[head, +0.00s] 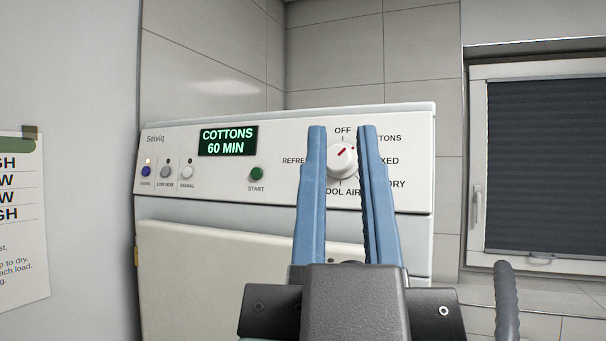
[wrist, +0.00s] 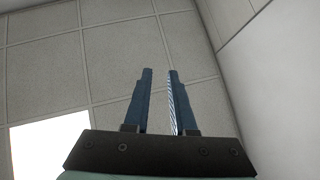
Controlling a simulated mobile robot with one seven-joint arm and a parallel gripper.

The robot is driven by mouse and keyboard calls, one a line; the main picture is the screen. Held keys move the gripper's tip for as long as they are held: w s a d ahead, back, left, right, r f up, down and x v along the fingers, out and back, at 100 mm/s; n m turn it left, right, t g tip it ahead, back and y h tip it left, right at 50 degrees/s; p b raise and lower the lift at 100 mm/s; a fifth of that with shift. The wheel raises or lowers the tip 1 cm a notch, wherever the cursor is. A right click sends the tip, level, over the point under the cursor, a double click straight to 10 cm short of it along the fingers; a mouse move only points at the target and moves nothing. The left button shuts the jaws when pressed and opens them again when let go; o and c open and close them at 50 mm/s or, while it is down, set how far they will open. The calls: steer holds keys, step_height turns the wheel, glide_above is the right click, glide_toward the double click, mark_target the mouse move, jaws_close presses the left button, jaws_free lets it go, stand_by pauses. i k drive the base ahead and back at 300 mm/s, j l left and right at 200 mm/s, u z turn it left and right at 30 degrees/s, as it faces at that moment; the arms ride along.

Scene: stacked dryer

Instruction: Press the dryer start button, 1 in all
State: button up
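The green start button (head: 256,174) sits on the white dryer panel (head: 225,195), above the word START. The display (head: 228,141) reads COTTONS 60 MIN. The white dial (head: 342,160) with a red mark shows between my fingers in the head view. My gripper (head: 342,130) points up in front of the panel, right of the start button, with its two blue fingers apart and nothing between them. In the wrist view my gripper (wrist: 160,72) also shows a gap between the fingers, against the ceiling. The dial's printed labels are partly hidden by the fingers.
A blue button (head: 146,172), a grey button (head: 165,172) and a white button (head: 187,172) line the panel's left side. A printed notice (head: 22,230) hangs on the left wall. A window with a dark blind (head: 545,165) is at right.

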mark_target(256, 173)
steer(key=i+u, duration=0.2)
steer(key=u, duration=0.2)
steer(key=i+l+u, duration=0.15)
steer(key=u, duration=0.2)
steer(key=i+l+u, duration=0.15)
steer(key=u, duration=0.25)
steer(key=i, duration=0.1)
